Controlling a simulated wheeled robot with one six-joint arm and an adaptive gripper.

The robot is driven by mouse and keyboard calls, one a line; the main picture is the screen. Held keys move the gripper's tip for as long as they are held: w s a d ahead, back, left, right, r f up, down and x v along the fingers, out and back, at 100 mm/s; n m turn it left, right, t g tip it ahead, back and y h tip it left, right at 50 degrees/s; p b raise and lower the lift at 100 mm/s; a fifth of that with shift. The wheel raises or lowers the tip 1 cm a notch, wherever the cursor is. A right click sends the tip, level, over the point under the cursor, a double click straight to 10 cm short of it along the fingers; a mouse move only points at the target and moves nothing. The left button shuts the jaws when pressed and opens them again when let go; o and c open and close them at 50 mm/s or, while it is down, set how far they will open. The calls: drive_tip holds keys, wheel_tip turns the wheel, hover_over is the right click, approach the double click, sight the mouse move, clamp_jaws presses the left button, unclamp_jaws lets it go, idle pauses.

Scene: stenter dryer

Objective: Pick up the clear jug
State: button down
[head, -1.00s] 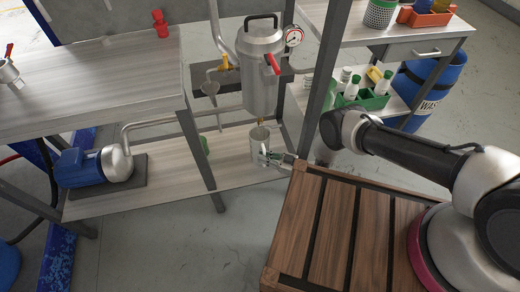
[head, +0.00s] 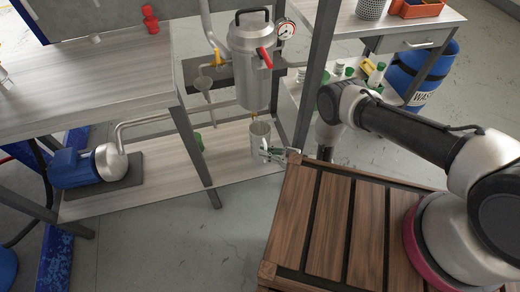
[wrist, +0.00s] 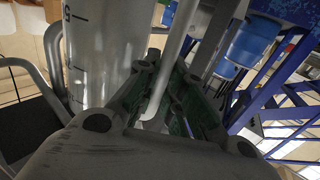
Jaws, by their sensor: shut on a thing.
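The clear jug (head: 260,140) is a pale, see-through measuring jug below the metal filter vessel, over the lower shelf. It looks upright. Whether its base touches the shelf is hard to tell. In the wrist view the jug wall (wrist: 100,45), with dark graduation marks, fills the upper left, and its handle (wrist: 168,72) passes between the fingers. My gripper (head: 275,154) reaches in from the right and is shut on the handle. The finger pads (wrist: 175,105) show in the wrist view on both sides of the handle; part of the grip is hidden.
The filter vessel (head: 252,65) with its gauge hangs above the jug. A steel frame post (head: 317,80) stands right beside my arm. A blue pump (head: 85,167) sits left on the lower shelf (head: 150,185). A wooden slatted surface (head: 335,215) lies in front.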

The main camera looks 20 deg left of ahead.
drive_tip(key=s+d, duration=0.7)
drive_tip(key=d, duration=0.5)
drive_tip(key=shift+d, duration=0.35)
